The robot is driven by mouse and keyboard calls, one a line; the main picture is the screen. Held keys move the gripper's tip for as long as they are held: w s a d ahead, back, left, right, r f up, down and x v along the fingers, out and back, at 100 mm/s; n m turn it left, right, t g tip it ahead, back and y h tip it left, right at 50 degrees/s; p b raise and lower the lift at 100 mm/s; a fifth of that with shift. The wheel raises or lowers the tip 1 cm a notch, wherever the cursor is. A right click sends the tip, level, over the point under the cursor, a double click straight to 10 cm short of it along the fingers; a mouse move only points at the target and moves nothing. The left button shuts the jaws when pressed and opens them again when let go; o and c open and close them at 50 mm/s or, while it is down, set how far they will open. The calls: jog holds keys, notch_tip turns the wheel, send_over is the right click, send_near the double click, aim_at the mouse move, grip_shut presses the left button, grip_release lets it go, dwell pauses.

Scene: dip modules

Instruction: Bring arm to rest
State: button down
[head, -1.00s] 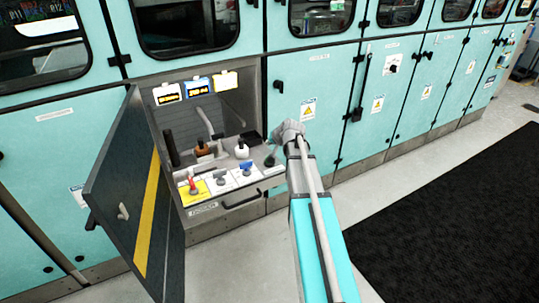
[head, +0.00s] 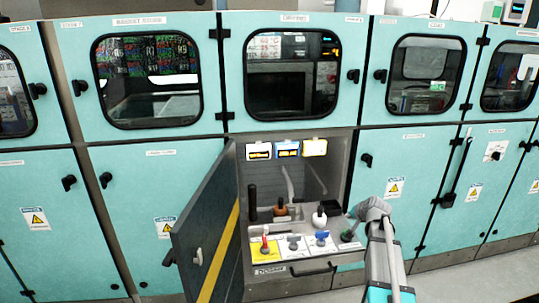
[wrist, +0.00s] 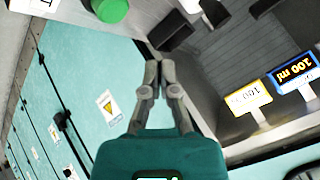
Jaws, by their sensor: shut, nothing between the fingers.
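My arm (head: 385,262) reaches from the bottom right of the head view toward the right side of an open compartment (head: 340,180) in the teal cabinet. Its far end hides the gripper in that view. In the wrist view my gripper (wrist: 160,75) is shut and empty, its two fingertips together. It points past the compartment's edge, with a green knob (wrist: 112,9) ahead and to the left.
The compartment's dark door (head: 208,235) stands open on the left. Inside are several levers, a white-topped bottle (head: 319,217) and coloured-framed displays (head: 287,149). Teal cabinets with windows line the wall. Some pale floor (head: 480,275) shows at the lower right.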

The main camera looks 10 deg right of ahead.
jog(key=s+a, duration=0.1)
jog(key=a, duration=0.1)
jog(key=s+a+f+n+g, duration=0.1)
jog(key=s+a, duration=0.1)
jog(key=a, duration=0.1)
jog(key=s+a+f+n+g, duration=0.1)
jog(key=a, duration=0.2)
jog(key=shift+s+y, duration=0.25)
jog(key=shift+y, duration=0.05)
jog(key=s+a+f+n+g+h, duration=0.1)
jog(key=s+a+f+n+g, duration=0.2)
jog(key=s+a, duration=0.65)
jog(key=s+a+f+n+g+h, duration=0.15)
jog(key=s+a+g, duration=0.25)
jog(key=s+a, duration=0.55)
notch_tip(320, 180, up, 16)
jog(key=s+d+p, duration=0.1)
jog(key=d+p, duration=0.1)
jog(key=p, duration=1.3)
jog(key=shift+s+d+n+y, duration=0.35)
jog(key=shift+s+n, duration=0.05)
jog(key=shift+n, duration=0.05)
